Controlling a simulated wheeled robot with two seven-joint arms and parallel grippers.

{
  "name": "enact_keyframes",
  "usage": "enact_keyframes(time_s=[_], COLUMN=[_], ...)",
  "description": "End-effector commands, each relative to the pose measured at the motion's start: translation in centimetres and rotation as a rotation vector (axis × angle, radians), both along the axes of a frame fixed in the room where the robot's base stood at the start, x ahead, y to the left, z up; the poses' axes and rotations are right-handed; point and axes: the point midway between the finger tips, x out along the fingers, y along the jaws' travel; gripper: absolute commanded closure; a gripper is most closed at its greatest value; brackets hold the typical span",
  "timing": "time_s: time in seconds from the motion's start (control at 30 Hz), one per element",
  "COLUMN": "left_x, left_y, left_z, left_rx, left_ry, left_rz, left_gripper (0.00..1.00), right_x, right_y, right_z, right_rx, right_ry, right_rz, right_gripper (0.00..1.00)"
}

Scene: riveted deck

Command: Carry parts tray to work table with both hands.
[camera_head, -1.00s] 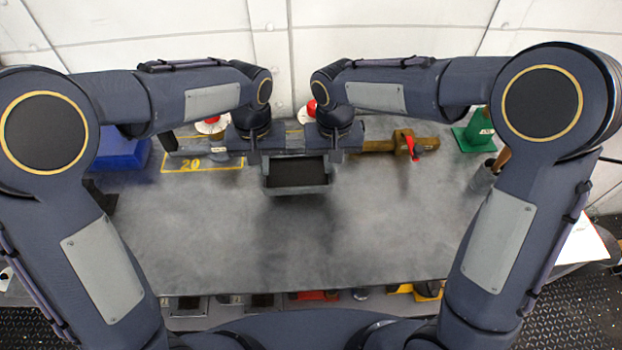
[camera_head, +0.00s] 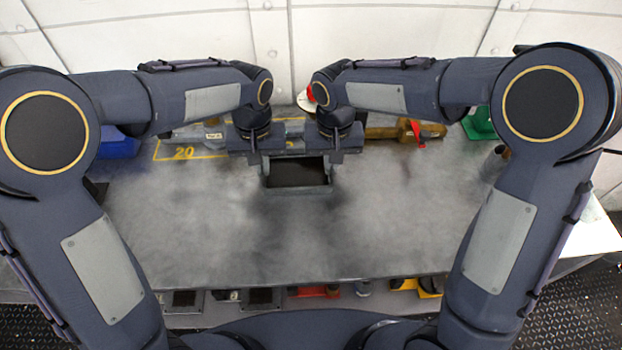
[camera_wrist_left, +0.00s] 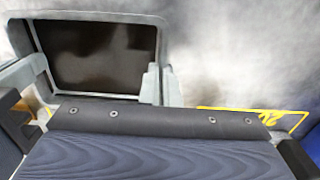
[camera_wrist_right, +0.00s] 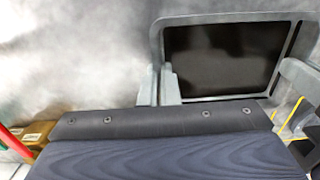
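The parts tray (camera_head: 299,190) is grey, shallow and rectangular with a dark inside. It is level between my two grippers over the work table (camera_head: 290,245); I cannot tell its exact height above the top. My left gripper (camera_head: 263,168) is shut on the tray's left side wall. The left wrist view shows its fingers on either side of the wall of the tray (camera_wrist_left: 95,14). My right gripper (camera_head: 333,167) is shut on the right side wall. The right wrist view shows the same grip on the tray (camera_wrist_right: 230,18).
A yellow outline marked 20 (camera_head: 184,153) is at the back left. A blue bin (camera_head: 118,143) stands left, a brown block with a red part (camera_head: 412,130) back right, and a green block (camera_head: 480,124) beyond. The table's middle and front are clear.

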Motion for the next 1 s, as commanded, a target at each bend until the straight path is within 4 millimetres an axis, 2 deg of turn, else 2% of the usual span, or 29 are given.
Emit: enact_keyframes(time_s=[0.03, 0.17, 0.43, 0.57, 0.67, 1.0], left_x=[0.0, 0.0, 0.0, 0.1, 0.1, 0.0], left_y=[0.0, 0.0, 0.0, 0.0, 0.0, 0.0], left_z=[-0.1, 0.0, 0.0, 0.9, 2.4, 9.5], left_rx=[-0.001, 0.000, 0.000, -0.001, -0.002, -0.002], left_ry=[-0.001, 0.000, 0.000, -0.002, -0.004, -0.004], left_rz=[0.000, 0.000, 0.000, 0.000, 0.000, 0.000], left_gripper=[0.94, 0.77, 0.76, 0.76, 0.76, 0.76], right_x=[0.0, 0.0, 0.0, 0.0, 0.0, 0.0], right_y=[0.0, 0.0, 0.0, 0.0, 0.0, 0.0], right_z=[-0.1, 0.0, 0.0, 0.0, 0.0, 0.0], right_rx=[0.001, 0.000, 0.000, 0.000, 0.000, 0.000], right_ry=[-0.001, 0.000, 0.000, 0.000, 0.000, 0.000], right_rz=[0.000, 0.000, 0.000, 0.000, 0.000, 0.000], right_gripper=[0.94, 0.77, 0.76, 0.76, 0.76, 0.76])
